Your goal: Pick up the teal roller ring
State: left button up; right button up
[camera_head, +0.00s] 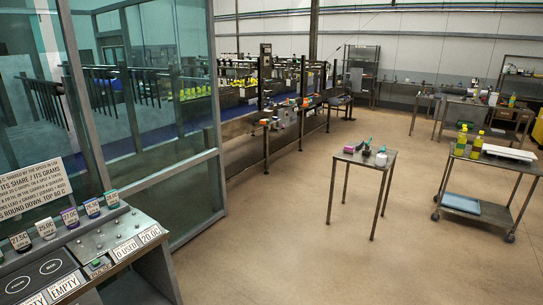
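No roller ring can be made out for certain at this distance. A small table (365,158) in the middle right holds a pink item (349,149), a small dark teal item (367,146) and a pale round item with a dark top (381,157). The teal item is too small to tell its shape. Neither of my grippers is in view.
The console (120,240) and a glass partition (175,120) fill the left. A conveyor line (285,115) runs behind. A wheeled cart (495,170) with yellow bottles (477,143) and a white tray (509,153) stands at right. The floor between console and small table is clear.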

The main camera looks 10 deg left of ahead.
aim_at(112, 199)
jog(key=u, duration=0.05)
jog(key=i, duration=1.9)
jog(key=u, duration=0.65)
jog(key=i, duration=0.9)
jog(key=u, duration=1.75)
jog(key=i, duration=0.95)
jog(key=u, duration=0.75)
